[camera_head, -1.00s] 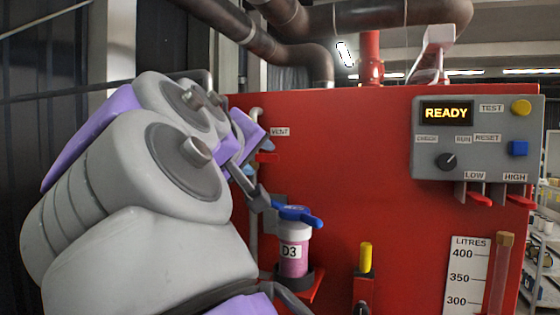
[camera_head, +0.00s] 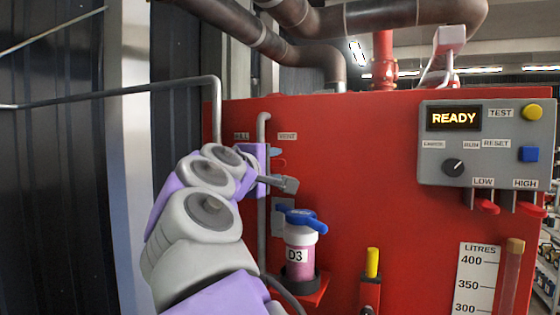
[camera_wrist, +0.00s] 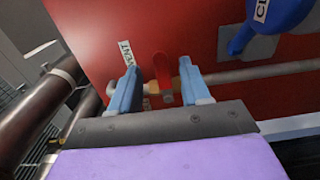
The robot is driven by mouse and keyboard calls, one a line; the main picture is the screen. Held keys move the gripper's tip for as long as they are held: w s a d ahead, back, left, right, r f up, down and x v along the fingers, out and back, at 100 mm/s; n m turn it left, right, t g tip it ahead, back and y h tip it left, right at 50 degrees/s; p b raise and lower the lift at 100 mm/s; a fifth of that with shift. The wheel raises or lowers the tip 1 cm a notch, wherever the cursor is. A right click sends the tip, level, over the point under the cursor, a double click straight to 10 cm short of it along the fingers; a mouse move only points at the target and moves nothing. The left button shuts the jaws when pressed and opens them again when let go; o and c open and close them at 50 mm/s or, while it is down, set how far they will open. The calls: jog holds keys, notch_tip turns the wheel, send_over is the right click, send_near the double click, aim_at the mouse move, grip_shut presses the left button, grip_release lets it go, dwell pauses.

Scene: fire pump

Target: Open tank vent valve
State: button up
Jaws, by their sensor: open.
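The vent valve's red handle (camera_wrist: 162,68) sits on a pipe with a brass-coloured fitting (camera_wrist: 184,88), close to the VENT label (camera_wrist: 127,56) in the wrist view. My gripper (camera_wrist: 158,68) is open, with one blue finger on each side of the handle. A gap shows between the handle and each finger; the depth between them is hard to tell. In the head view the red handle (camera_head: 280,163) shows below the VENT label (camera_head: 287,136), beside my gripper (camera_head: 274,154). My wrist hides much of the area to the left.
A blue handle (camera_wrist: 272,22) is at the upper right in the wrist view. A D3 bottle (camera_head: 299,255) with a blue top stands on a red bracket below the vent area. A vertical grey pipe (camera_head: 262,235) runs beside it. A control box (camera_head: 480,142) reads READY at the right.

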aim_at(278, 164)
jog(key=x, duration=0.4)
jog(key=shift+w+a+f+p, duration=0.15)
jog(key=shift+w+p, duration=0.2)
jog(key=shift+p, duration=0.05)
jog(key=shift+w+a, duration=0.55)
jog(key=shift+w, duration=0.15)
jog(key=shift+w+a, duration=0.25)
jog(key=shift+w, duration=0.05)
jog(key=shift+w+d, duration=0.1)
jog(key=shift+d, duration=1.2)
jog(key=c, duration=0.3)
jog(key=shift+a, duration=0.5)
jog(key=c, duration=0.5)
grip_shut()
